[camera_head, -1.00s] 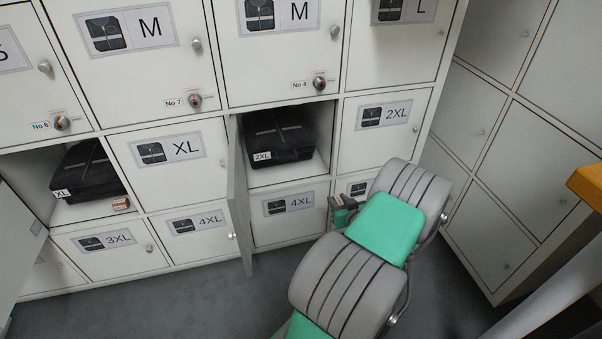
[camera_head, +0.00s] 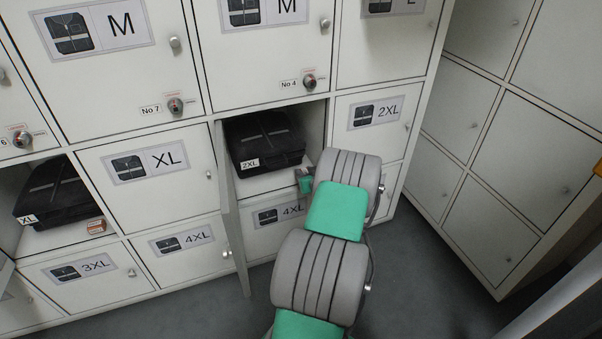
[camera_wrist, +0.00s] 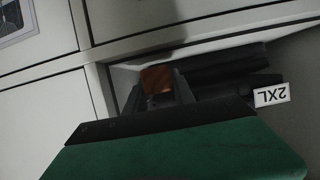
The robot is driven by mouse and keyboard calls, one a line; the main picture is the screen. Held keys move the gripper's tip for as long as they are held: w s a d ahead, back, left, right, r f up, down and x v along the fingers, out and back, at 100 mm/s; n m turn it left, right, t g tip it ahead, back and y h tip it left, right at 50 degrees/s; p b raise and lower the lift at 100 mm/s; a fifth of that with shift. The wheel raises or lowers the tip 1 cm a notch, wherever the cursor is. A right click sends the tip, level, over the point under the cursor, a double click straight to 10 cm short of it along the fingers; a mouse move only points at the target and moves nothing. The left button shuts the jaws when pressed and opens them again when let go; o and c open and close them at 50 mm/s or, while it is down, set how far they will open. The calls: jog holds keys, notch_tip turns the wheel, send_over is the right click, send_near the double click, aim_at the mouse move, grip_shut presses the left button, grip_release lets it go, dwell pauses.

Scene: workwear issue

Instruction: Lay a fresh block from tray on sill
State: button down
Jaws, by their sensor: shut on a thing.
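My gripper (camera_head: 305,180) is at the right front of the open 2XL compartment. In the wrist view my gripper (camera_wrist: 160,88) is shut on a reddish-brown block (camera_wrist: 157,78). In the head view the arm and gripper hide that block. The sill of the 2XL compartment (camera_head: 262,185) is a pale ledge in front of a black folded garment (camera_head: 262,138) with a 2XL tag. I cannot tell whether the block touches the sill. Another reddish block (camera_head: 96,226) lies on the sill of the open XL compartment (camera_head: 60,238). I do not make out the tray.
The open door (camera_head: 232,220) stands at the left of the 2XL compartment. A black XL garment (camera_head: 55,193) lies in the compartment at the left. Closed lockers (camera_head: 375,115) surround both openings. The grey floor (camera_head: 420,280) is clear at the right.

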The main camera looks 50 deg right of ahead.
aim_at(301, 169)
jog(key=w, duration=0.1)
jog(key=w+d, duration=0.1)
jog(key=w+b, duration=0.1)
jog(key=shift+w+d+f, duration=0.15)
jog(key=shift+d+f, duration=0.05)
jog(key=shift+d, duration=0.2)
jog(key=shift+f+b, duration=0.4)
jog(key=shift+f, duration=0.25)
jog(key=shift+r, duration=0.1)
jog(key=c, duration=1.1)
grip_release()
jog(key=shift+o, duration=0.2)
